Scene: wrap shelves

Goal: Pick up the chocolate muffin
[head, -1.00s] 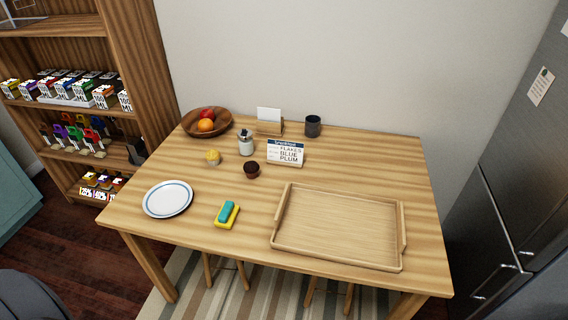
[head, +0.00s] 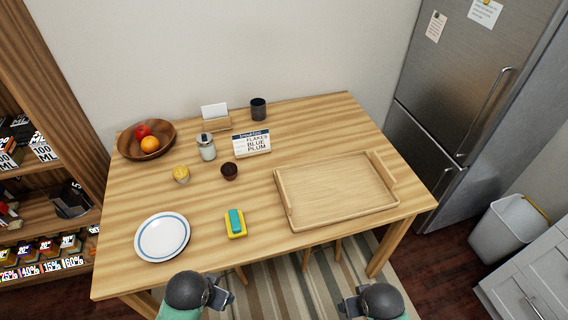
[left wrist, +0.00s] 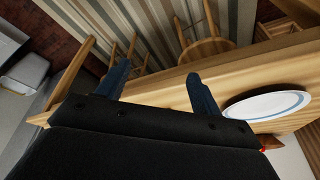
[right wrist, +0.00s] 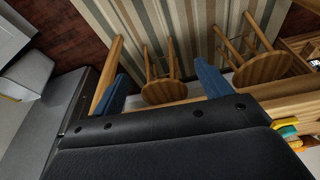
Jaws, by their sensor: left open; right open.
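The chocolate muffin (head: 229,171) is small and dark brown. It stands on the wooden table (head: 205,245), right of a yellow muffin (head: 181,174) and in front of a small sign (head: 252,143). My left gripper (head: 226,299) is low at the table's front edge in the head view, well short of the muffin. My right gripper (head: 346,306) is also low, off the front edge. In the left wrist view the left fingers (left wrist: 160,85) are apart and empty. In the right wrist view the right fingers (right wrist: 165,88) are apart and empty. Neither wrist view shows the muffin.
A wooden tray (head: 335,190) fills the right of the table. A plate (head: 162,237) and a sponge (head: 235,223) lie near the front. A glass jar (head: 206,147), a fruit bowl (head: 147,140) and a dark cup (head: 258,109) stand behind. Stools (right wrist: 172,90) are under the table.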

